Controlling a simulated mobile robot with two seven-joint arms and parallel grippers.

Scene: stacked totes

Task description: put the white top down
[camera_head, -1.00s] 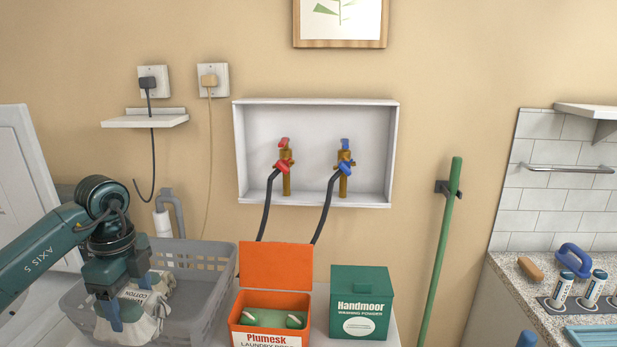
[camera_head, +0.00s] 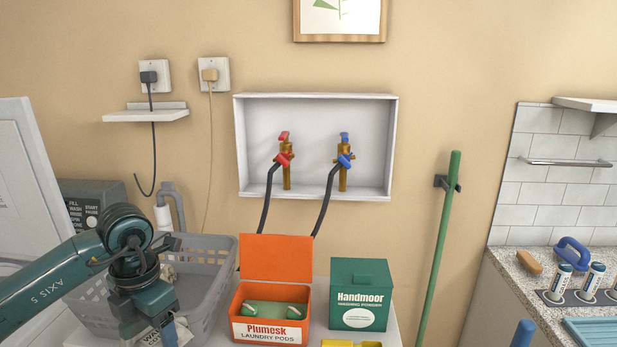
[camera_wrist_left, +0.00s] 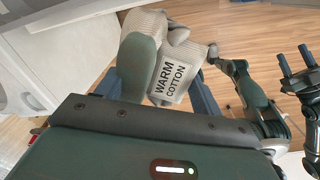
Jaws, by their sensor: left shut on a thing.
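The white top, a cream knit with a "WARM COTTON" label, hangs in my left gripper. In the left wrist view the top (camera_wrist_left: 178,72) is bunched between the two blue-grey fingers of the left gripper (camera_wrist_left: 152,85), with wooden floor behind it. In the head view the left gripper (camera_head: 160,332) points down at the bottom edge, in front of the grey basket (camera_head: 215,262). Only a bit of the top's label shows there; the rest is hidden or out of frame. My right gripper (camera_wrist_left: 296,68) shows at the right of the wrist view, its two dark fingers apart and empty.
An orange laundry pods box (camera_head: 270,332) with its lid up and a green powder box (camera_head: 360,318) stand right of the basket. A yellow item (camera_head: 350,344) peeks in below them. A white round-doored machine (camera_wrist_left: 30,75) is at left in the wrist view.

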